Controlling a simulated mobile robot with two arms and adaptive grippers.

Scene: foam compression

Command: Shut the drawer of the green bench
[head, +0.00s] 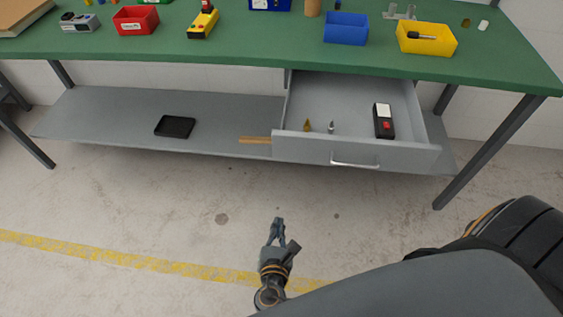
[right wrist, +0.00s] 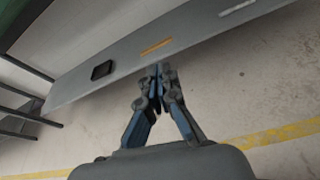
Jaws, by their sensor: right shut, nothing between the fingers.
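The green bench (head: 280,47) stands across the top of the head view. Its grey drawer (head: 350,152) is pulled out below the top, with a light bar handle (head: 354,163) on its front. Inside the drawer lie a black and red device (head: 384,121), a small brass piece (head: 307,125) and a small grey piece (head: 331,127). My right gripper (head: 278,222) is shut and empty, above the floor in front of the drawer and apart from it. It also shows in the right wrist view (right wrist: 160,68). My left gripper is not in view.
A grey lower shelf (head: 90,112) holds a black tray (head: 175,127) and a wooden strip (head: 255,140). Red (head: 136,20), blue (head: 346,28) and yellow (head: 427,38) bins stand on the bench top. Bench legs (head: 480,160) flank the drawer. The floor in front is clear.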

